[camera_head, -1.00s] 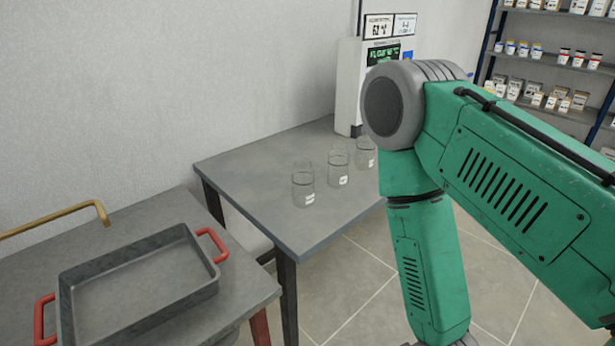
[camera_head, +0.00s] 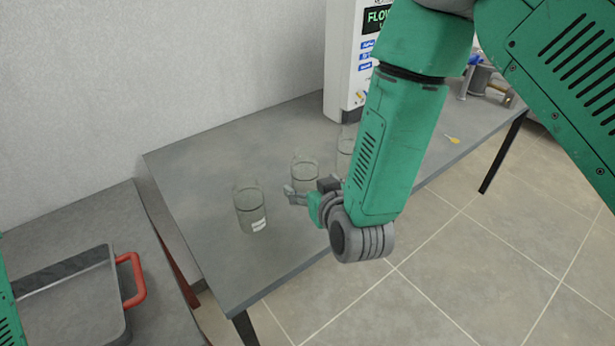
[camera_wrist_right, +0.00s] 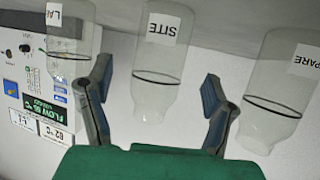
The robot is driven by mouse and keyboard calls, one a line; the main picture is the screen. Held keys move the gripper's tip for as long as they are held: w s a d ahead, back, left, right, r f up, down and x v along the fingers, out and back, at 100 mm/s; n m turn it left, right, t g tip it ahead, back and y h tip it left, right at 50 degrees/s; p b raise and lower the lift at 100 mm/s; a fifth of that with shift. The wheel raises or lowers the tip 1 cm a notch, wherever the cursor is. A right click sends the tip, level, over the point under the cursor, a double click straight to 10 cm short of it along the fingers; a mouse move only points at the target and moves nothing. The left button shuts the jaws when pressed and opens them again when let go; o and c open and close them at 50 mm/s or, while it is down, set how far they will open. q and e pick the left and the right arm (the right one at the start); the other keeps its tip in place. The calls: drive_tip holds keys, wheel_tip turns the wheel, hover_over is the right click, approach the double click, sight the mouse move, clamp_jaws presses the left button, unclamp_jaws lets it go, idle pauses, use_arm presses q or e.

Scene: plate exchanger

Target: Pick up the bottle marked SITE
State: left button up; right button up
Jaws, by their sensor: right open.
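Three clear bottles with dark rings and white labels stand in a row on the grey table (camera_head: 215,265). The SITE bottle (camera_wrist_right: 163,60) is the middle one in the upside-down wrist view, and its label is readable there. In the head view it is the middle bottle (camera_head: 303,166), partly hidden by my right gripper (camera_head: 290,194). My right gripper also shows in the wrist view (camera_wrist_right: 157,82), open, its fingers on either side of the SITE bottle in the picture. I cannot tell how deep the bottle is between them. My left gripper is out of view.
The bottle ending in "PARE" (camera_wrist_right: 280,85) is the left one in the head view (camera_head: 249,207). The "LA" bottle (camera_wrist_right: 72,42) is on the right (camera_head: 345,150). A white FLOW machine (camera_head: 345,75) stands behind. A tray (camera_head: 75,300) with red handles is lower left.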

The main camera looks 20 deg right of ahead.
sight(302, 180)
drive_tip(key=shift+w+a, duration=0.2)
drive_tip(key=shift+a, duration=0.05)
drive_tip(key=x, duration=0.4)
drive_tip(key=shift+w+d+f, duration=0.2)
drive_tip(key=shift+f, duration=0.2)
drive_tip(key=shift+w+d, duration=0.2)
drive_tip(key=shift+d, duration=0.15)
drive_tip(key=shift+a+f, duration=0.1)
drive_tip(key=shift+a, duration=0.15)
drive_tip(key=c, duration=0.9)
drive_tip(key=shift+a, duration=0.15)
drive_tip(key=c, duration=0.4)
drive_tip(key=shift+a, duration=0.15)
